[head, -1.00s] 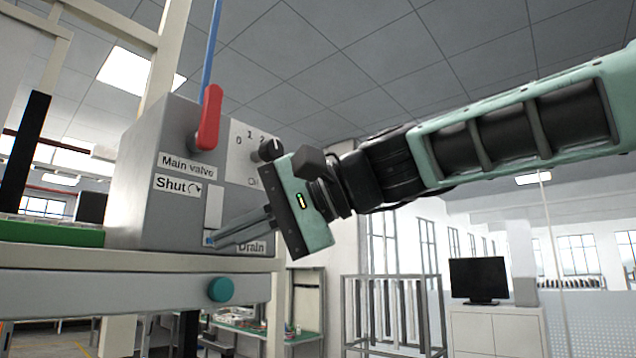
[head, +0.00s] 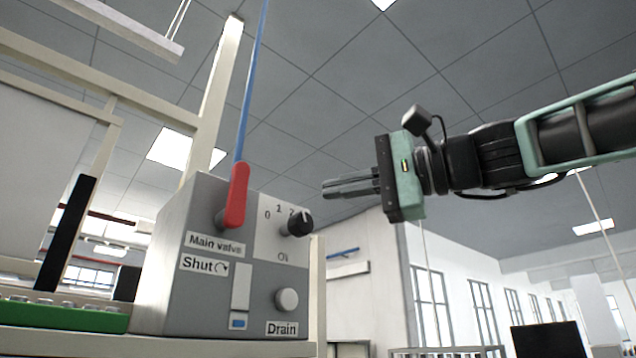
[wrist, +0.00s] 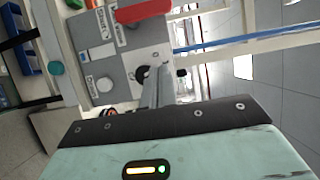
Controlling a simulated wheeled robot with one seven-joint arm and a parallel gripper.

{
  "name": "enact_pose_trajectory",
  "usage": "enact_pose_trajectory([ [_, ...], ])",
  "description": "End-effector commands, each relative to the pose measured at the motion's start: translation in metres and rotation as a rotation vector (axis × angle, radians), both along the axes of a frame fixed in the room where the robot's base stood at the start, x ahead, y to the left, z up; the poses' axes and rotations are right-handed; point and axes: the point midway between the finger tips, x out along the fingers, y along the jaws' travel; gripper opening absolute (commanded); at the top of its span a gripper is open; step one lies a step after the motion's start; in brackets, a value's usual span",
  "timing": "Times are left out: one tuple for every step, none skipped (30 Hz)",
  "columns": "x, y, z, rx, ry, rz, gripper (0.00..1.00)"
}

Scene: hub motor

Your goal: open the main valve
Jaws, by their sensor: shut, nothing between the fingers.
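The main valve's red lever (head: 236,196) stands nearly upright on the upper left of the grey box's front. Below it are the labels "Main valve" (head: 215,243) and "Shut" (head: 203,265), the latter with a curved arrow. The lever also shows at the top of the wrist view (wrist: 143,10). My gripper (head: 325,189) is to the right of the lever and apart from it, level with the box's upper part, pointing left. Its fingers are together with nothing between them. In the wrist view the fingers (wrist: 158,70) overlap part of the box's face.
The grey box (head: 165,262) also carries a black dial (head: 297,223) marked 0, 1, 2, a round grey Drain knob (head: 287,299) and a pale slot. A blue line (head: 250,85) rises behind the lever. A green tray (head: 70,317) lies left.

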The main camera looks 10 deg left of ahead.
Motion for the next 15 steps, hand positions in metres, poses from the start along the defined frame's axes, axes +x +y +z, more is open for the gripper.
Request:
enact_pose_trajectory([
  [0.002, 0.009, 0.003, -0.002, 0.004, 0.004, 0.00],
  [0.003, 0.015, 0.003, -0.002, 0.004, 0.005, 0.00],
  [0.005, 0.022, 0.004, -0.003, 0.004, 0.006, 0.00],
  [0.007, 0.028, 0.004, -0.002, 0.004, 0.005, 0.00],
  [0.009, 0.034, 0.004, -0.003, 0.005, 0.005, 0.00],
  [0.011, 0.043, 0.005, -0.003, 0.005, 0.005, 0.00],
  [0.012, 0.049, 0.005, -0.003, 0.004, 0.006, 0.00],
  [0.014, 0.055, 0.005, -0.002, 0.005, 0.005, 0.00],
  [0.016, 0.063, 0.005, -0.003, 0.005, 0.006, 0.00],
  [0.018, 0.069, 0.005, -0.002, 0.004, 0.005, 0.00],
  [0.019, 0.075, 0.005, -0.002, 0.004, 0.005, 0.00],
  [0.021, 0.082, 0.005, -0.002, 0.004, 0.004, 0.00],
  [0.022, 0.087, 0.005, -0.002, 0.003, 0.004, 0.00],
  [0.015, 0.088, 0.005, -0.001, 0.000, 0.005, 0.00],
  [0.008, 0.091, 0.004, -0.001, -0.001, 0.004, 0.00],
])
